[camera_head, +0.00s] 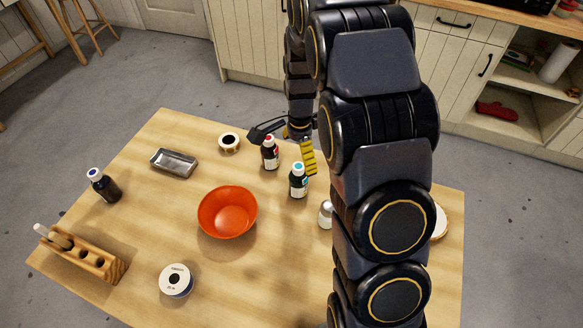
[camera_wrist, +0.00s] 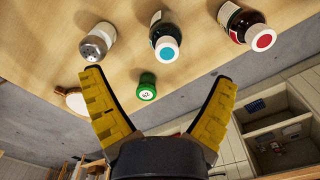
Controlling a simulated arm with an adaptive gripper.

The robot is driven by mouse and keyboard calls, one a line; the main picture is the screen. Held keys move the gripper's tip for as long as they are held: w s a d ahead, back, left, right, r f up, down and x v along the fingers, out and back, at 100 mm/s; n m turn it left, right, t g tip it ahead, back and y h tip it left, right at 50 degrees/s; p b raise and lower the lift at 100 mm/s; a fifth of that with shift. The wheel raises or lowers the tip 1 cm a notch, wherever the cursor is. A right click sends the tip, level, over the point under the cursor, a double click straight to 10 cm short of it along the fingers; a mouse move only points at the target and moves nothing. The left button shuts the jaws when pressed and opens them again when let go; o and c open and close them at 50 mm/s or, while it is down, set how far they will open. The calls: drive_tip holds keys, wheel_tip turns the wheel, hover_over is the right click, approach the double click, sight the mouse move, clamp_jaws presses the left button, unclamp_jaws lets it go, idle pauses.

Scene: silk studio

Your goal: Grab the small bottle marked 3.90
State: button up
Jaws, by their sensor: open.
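I cannot read 3.90 on any bottle. In the wrist view a small green-capped container (camera_wrist: 147,88) with a white marked top, unclear to read, stands between my gripper's (camera_wrist: 158,82) spread yellow-padded fingers, apart from both. It is hidden in the head view. A teal-capped bottle (camera_head: 298,182) and a red-capped bottle (camera_head: 269,156) stand by my open gripper (camera_head: 287,145); they also show in the wrist view, teal (camera_wrist: 165,42) and red (camera_wrist: 243,26). A dark bottle with a blue-and-white cap (camera_head: 104,186) stands at the table's left edge.
A shaker (camera_head: 325,216) stands right of the teal-capped bottle. An orange bowl (camera_head: 227,213) sits mid-table. The table edge (camera_wrist: 180,92) is near my gripper.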

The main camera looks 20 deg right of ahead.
sight(298, 174)
drive_tip(key=shift+w+d+f+m, duration=0.2)
drive_tip(key=shift+f+m, duration=0.05)
drive_tip(key=shift+f, duration=0.25)
drive_tip(key=shift+w+d+f+m, duration=0.15)
drive_tip(key=shift+f+m, duration=0.1)
drive_tip(key=shift+f, duration=0.2)
wheel_tip(298, 174, down, 7)
drive_tip(key=shift+w+a+f, duration=0.1)
drive_tip(key=shift+a+f, duration=0.05)
drive_tip(key=shift+f, duration=0.05)
drive_tip(key=c, duration=1.2)
